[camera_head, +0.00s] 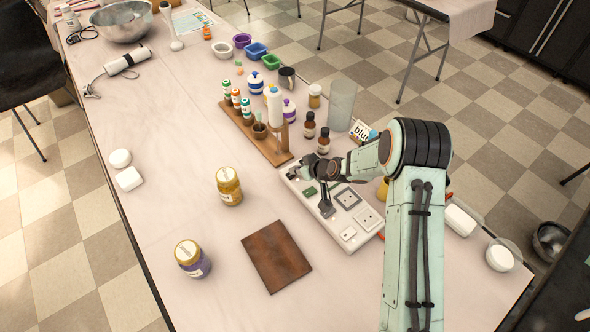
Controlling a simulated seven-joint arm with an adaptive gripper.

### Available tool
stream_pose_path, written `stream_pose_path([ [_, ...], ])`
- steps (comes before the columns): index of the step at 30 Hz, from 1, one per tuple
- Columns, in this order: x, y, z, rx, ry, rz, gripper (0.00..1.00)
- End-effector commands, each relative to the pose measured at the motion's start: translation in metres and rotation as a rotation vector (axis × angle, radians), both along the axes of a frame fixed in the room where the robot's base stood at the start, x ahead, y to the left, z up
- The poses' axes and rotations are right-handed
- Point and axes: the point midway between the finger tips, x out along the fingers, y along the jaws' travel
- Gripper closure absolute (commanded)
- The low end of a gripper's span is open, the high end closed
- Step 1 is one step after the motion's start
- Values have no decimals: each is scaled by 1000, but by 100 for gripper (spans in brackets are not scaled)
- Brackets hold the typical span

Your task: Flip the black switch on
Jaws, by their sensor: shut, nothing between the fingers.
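A white switch and socket panel (357,237) lies on the table in front of my arm. It carries a green part (310,191) at its left and two dark-framed square sockets, one of them (368,219) toward its right end. A small pale part (348,234) sits near its front edge. My gripper (326,210) is shut and empty, pointing down over the panel, with its fingertips at or just above its surface. I cannot tell whether they touch it. I cannot clearly make out the black switch; the dark fingers may cover it.
White soap-like pieces (129,179) lie at the left edge. The front-left table is mostly clear.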

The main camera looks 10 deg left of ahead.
Motion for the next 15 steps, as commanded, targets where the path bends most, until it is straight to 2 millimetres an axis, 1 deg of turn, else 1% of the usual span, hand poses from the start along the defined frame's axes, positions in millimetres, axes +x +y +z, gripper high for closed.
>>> stream_pose_path([
  [4, 0, 0, 2, 1, -1, 0, 100],
  [7, 0, 1, 12, 0, -3, 1, 100],
  [11, -2, 3, 36, 0, -5, 0, 100],
  [12, -3, 4, 45, 0, -6, 1, 100],
  [15, -18, -9, 60, 0, -2, -1, 100],
])
